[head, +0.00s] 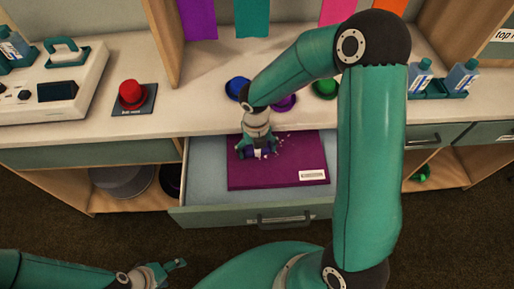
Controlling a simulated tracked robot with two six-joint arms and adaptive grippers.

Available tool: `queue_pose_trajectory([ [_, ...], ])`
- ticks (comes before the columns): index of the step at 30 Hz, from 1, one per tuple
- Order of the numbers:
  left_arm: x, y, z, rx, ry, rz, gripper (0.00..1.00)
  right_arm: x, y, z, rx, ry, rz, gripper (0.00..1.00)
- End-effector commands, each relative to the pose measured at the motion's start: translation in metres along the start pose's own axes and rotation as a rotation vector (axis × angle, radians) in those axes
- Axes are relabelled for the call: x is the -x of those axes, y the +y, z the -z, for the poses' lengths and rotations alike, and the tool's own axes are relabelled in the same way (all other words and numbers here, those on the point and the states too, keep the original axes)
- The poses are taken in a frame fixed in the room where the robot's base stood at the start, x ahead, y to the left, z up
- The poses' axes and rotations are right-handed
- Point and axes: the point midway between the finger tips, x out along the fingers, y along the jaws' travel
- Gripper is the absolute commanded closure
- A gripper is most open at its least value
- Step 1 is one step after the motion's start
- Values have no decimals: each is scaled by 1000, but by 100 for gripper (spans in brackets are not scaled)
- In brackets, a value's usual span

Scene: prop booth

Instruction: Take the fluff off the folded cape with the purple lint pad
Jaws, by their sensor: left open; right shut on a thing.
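The folded cape (290,170) is a flat magenta-purple rectangle with a white label, lying in the open drawer. White fluff (283,141) is scattered on its upper middle, around my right gripper. My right gripper (258,152) points down at the cape and is shut on the purple lint pad (249,153), which is mostly hidden by the fingers. The pad is at or just above the cape; I cannot tell if it touches. My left gripper (176,266) is open and empty, low in front of the drawer, away from the cape.
The open drawer (207,165) juts from the counter, with a handle on its front. Bottles (460,78) stand at right.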

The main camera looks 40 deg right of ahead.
Motion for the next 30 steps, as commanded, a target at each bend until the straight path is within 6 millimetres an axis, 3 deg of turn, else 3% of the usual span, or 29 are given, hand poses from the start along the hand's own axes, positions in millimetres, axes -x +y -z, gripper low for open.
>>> queue_pose_trajectory([
  [7,2,1,0,0,0,0,26,0,-5,0,-2,0,0,78],
  [15,9,3,0,0,0,0,26,2,-28,4,-3,0,0,78],
  [30,17,6,0,0,0,0,26,0,-54,9,-2,0,0,79],
])
